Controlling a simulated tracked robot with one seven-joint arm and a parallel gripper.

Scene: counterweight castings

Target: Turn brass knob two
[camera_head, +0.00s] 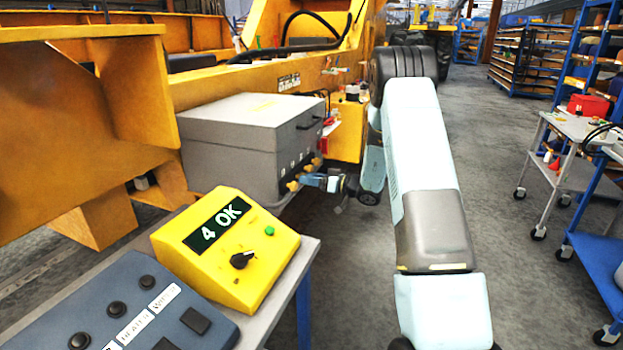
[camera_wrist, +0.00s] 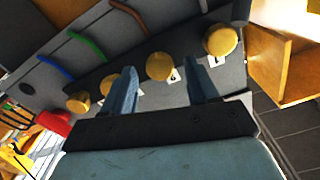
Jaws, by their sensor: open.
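Several round brass knobs sit in a row on the front of a grey box (camera_head: 215,145). In the wrist view, the rightmost knob (camera_wrist: 220,40) has a small white label that seems to read 1. The second knob from the right (camera_wrist: 160,66) appears between the fingertips of my gripper (camera_wrist: 159,68); its label is hard to read. Two more knobs (camera_wrist: 78,102) lie to the left, one partly hidden by the left finger. My gripper is open, and I cannot tell whether the fingers touch the knob. In the head view my gripper (camera_head: 313,181) is small, at the box front.
A yellow console (camera_head: 225,250) displaying "4 OK" and a blue-grey button panel (camera_head: 135,310) stand in the foreground. A yellow machine stands behind; carts (camera_head: 560,165) are at right, with open floor between.

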